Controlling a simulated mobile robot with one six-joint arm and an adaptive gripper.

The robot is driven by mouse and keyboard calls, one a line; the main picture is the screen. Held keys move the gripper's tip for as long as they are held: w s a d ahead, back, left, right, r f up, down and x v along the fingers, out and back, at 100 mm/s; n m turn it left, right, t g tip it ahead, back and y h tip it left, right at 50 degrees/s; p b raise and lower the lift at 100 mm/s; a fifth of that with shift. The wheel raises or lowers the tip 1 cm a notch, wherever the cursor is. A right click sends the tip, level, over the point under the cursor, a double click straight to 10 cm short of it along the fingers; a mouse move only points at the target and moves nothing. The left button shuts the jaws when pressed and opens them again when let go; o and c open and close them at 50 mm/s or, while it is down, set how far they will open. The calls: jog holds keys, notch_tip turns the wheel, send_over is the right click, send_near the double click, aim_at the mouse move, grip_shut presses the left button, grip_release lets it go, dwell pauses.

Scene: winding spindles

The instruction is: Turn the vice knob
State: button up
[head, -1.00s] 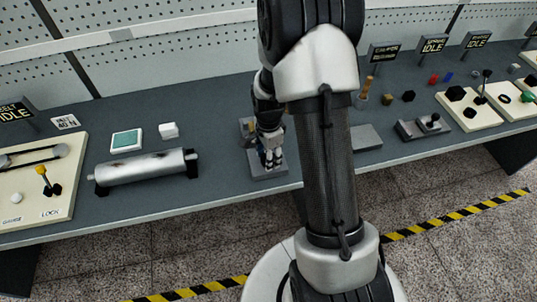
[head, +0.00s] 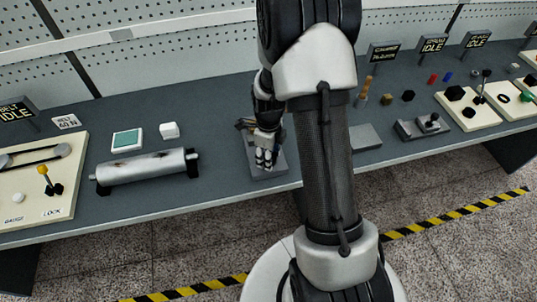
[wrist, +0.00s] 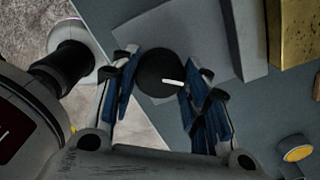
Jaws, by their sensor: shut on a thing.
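The vice knob (wrist: 156,66) is a dark round knob with a white pointer line, seen in the wrist view. The pointer lies nearly level in the picture, toward the right finger. My gripper (wrist: 162,76) is shut on the knob, with one blue-padded finger on each side of it. The vice's grey base (wrist: 200,25) lies under the knob, with a raised grey jaw (wrist: 236,38) beside it. In the head view my gripper (head: 265,160) points down over the vice base (head: 277,172) near the bench's front edge, and the knob is hidden there.
A brass-coloured block (wrist: 294,28) is close right of the jaw in the wrist view. A metal roller (head: 145,168) lies on the bench to the left. A flat grey plate (head: 366,137) is to the right, partly behind my arm.

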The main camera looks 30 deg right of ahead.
jog(key=shift+m, duration=0.6)
jog(key=o, duration=1)
jog(key=shift+o, duration=0.2)
notch_tip(320, 180, up, 12)
dwell(0.3)
